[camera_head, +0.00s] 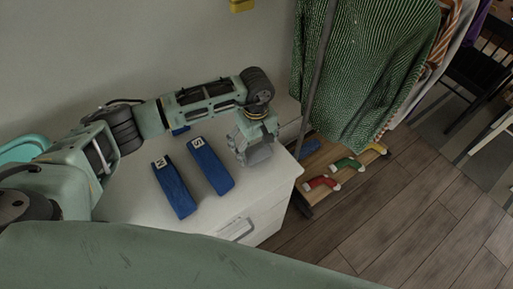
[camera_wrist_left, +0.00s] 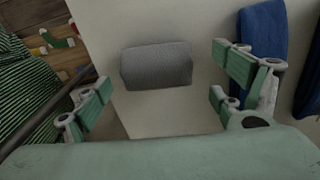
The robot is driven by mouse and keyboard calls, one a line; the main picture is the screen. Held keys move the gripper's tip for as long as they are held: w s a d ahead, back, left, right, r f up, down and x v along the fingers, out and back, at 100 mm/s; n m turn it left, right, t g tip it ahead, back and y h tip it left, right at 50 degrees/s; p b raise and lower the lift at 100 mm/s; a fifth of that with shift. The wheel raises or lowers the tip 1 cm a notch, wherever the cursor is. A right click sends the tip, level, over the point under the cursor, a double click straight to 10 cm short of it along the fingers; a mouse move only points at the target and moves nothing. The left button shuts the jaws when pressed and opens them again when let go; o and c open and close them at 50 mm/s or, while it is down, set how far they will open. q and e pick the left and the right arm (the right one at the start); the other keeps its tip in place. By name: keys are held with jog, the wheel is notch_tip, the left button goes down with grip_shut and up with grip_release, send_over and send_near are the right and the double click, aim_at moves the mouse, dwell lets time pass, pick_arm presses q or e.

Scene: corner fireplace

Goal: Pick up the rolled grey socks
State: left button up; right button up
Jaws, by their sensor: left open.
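The rolled grey socks (camera_wrist_left: 157,66) lie on the white cabinet top as a short grey roll, near its edge. In the head view the roll (camera_head: 258,155) shows only partly, below my left gripper (camera_head: 250,143). In the left wrist view my open left gripper (camera_wrist_left: 162,88) has its fingers spread to either side of the roll, apart from it, with nothing held. My right gripper is in neither view.
Two blue folded items (camera_head: 172,187) (camera_head: 211,166) with letter labels lie left of the gripper on the cabinet (camera_head: 135,210). A green striped garment (camera_head: 362,70) hangs at right, above a low wooden shelf with red (camera_head: 322,183) and green socks (camera_head: 347,164).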

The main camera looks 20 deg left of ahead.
aim_at(257, 147)
pick_arm(q)
jog(key=shift+w+f, duration=0.2)
jog(key=shift+f, duration=1.35)
jog(key=c, duration=0.8)
jog(key=shift+r, duration=0.1)
jog(key=c, duration=0.4)
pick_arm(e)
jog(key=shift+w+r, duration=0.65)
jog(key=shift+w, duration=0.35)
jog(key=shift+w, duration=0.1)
